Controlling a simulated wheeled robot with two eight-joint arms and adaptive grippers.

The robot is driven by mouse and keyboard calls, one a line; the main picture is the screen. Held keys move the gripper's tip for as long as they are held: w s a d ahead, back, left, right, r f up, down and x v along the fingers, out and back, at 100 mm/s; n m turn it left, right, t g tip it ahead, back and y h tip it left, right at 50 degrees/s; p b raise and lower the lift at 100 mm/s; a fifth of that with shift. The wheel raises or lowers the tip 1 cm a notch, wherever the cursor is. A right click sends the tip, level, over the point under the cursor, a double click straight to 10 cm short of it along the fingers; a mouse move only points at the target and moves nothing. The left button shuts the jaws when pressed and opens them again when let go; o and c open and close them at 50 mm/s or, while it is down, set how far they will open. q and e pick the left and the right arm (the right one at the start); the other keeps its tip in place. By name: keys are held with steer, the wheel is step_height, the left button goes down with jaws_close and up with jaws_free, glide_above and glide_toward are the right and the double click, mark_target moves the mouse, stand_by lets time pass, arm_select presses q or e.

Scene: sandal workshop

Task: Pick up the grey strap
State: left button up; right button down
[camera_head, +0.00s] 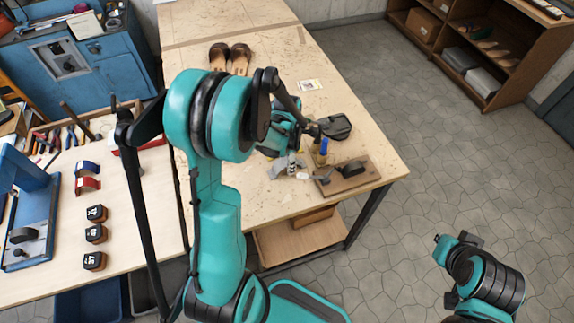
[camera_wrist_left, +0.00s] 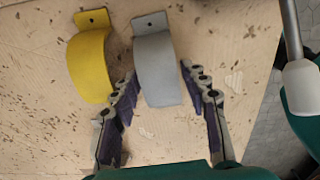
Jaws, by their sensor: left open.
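The grey strap (camera_wrist_left: 156,72) is a curved band with a holed flat tab, seen in the left wrist view on the speckled table. A yellow strap (camera_wrist_left: 90,65) of like shape lies just left of it. My left gripper (camera_wrist_left: 160,88) is open, its fingers spread on either side of the grey strap's near end. I cannot tell whether they touch it. In the head view my left arm reaches over the table, and its gripper (camera_head: 291,160) is small and partly hidden. The straps cannot be made out clearly there.
Brown sandals (camera_head: 230,57) and a card (camera_head: 310,85) lie farther back on the table. A black dish (camera_head: 336,126) and a wooden board (camera_head: 357,184) with a dark object are to the right. A white-headed tool (camera_wrist_left: 301,78) shows at the wrist view's right edge.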

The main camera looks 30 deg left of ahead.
arm_select(q)
steer(key=c, duration=0.7)
steer(key=shift+o, duration=0.2)
step_height(320, 180, up, 10)
steer(key=shift+f+p, duration=0.1)
steer(key=shift+p, duration=0.85)
